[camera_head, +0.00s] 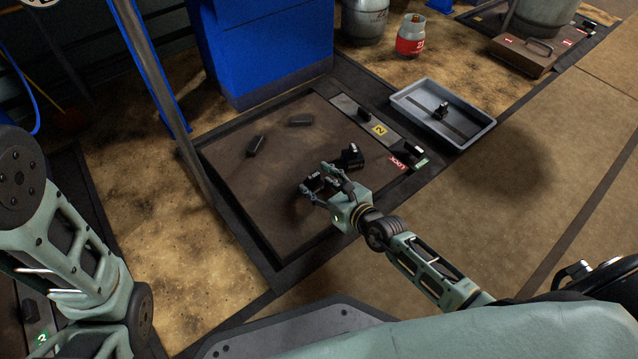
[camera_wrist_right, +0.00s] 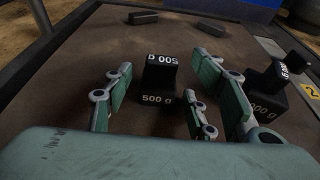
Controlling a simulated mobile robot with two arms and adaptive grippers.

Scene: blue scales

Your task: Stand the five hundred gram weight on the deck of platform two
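The five hundred gram weight (camera_wrist_right: 160,82) is a black block marked "500 g". In the head view the right gripper (camera_head: 325,180) is low over the front part of the deck and partly hides the weight. My left arm comes in at the left, but its gripper is outside the picture.
Another black weight (camera_head: 350,157) stands just right of the right gripper; it also shows in the wrist view (camera_wrist_right: 268,95). Two dark bars (camera_head: 257,145) (camera_head: 300,120) lie farther back on the deck. A grey tray (camera_head: 408,102) holding a black weight is right of the platform. A post rises at the left.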

